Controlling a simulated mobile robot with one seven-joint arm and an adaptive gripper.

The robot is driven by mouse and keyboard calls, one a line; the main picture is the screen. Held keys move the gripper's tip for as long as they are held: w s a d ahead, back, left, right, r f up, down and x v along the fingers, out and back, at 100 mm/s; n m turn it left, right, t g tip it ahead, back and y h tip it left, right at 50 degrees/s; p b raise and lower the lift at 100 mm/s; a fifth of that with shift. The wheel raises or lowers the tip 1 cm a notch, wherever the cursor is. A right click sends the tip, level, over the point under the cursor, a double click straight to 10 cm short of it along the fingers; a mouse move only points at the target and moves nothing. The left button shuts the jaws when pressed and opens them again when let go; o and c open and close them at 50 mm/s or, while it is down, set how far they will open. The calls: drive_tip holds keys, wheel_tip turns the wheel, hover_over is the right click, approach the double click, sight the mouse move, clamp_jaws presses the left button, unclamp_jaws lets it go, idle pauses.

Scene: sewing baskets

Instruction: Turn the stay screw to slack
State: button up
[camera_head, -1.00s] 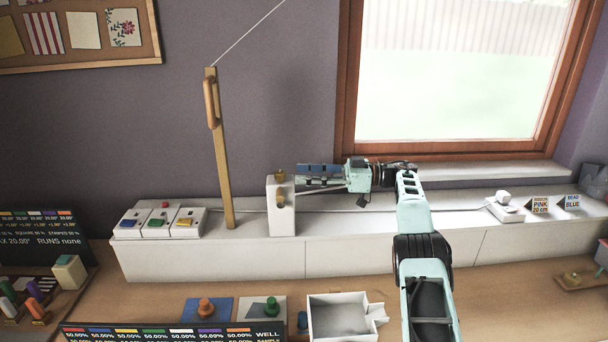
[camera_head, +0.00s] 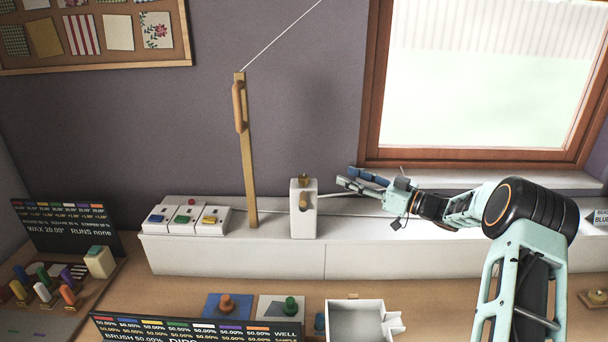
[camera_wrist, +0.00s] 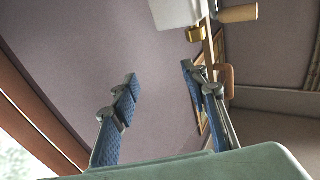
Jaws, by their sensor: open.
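A white block (camera_head: 307,226) stands on the white ledge, with a brass knob (camera_head: 304,181) on its top and a wooden peg (camera_head: 303,201) on its front. I cannot tell for sure which one is the stay screw. The block (camera_wrist: 175,12), brass knob (camera_wrist: 195,34) and wooden peg (camera_wrist: 238,13) also show at the top of the wrist view. My gripper (camera_head: 346,176) is open and empty, right of the block and apart from it. Its blue-padded fingers (camera_wrist: 160,74) spread wide in the wrist view.
A wooden post (camera_head: 248,160) with a handle stands left of the block, a thin line (camera_head: 285,38) rising from its top. White boxes with coloured pieces (camera_head: 188,218) sit farther left. A white tray (camera_head: 390,330) is on the table below. The window frame (camera_head: 470,160) is behind my arm.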

approach(304, 176)
drive_tip(key=shift+g+h, duration=0.3)
drive_tip(key=shift+g, duration=0.1)
drive_tip(key=p+x, duration=0.1)
drive_tip(key=x, duration=0.5)
drive_tip(key=p+x, duration=0.1)
drive_tip(key=x, duration=0.3)
drive_tip(key=shift+r+p, duration=0.25)
drive_tip(key=shift+p, duration=0.1)
drive_tip(key=shift+c, duration=0.5)
drive_tip(key=c, duration=1)
drive_tip(key=shift+f+n, duration=0.1)
drive_tip(key=shift+n, duration=0.2)
clamp_jaws()
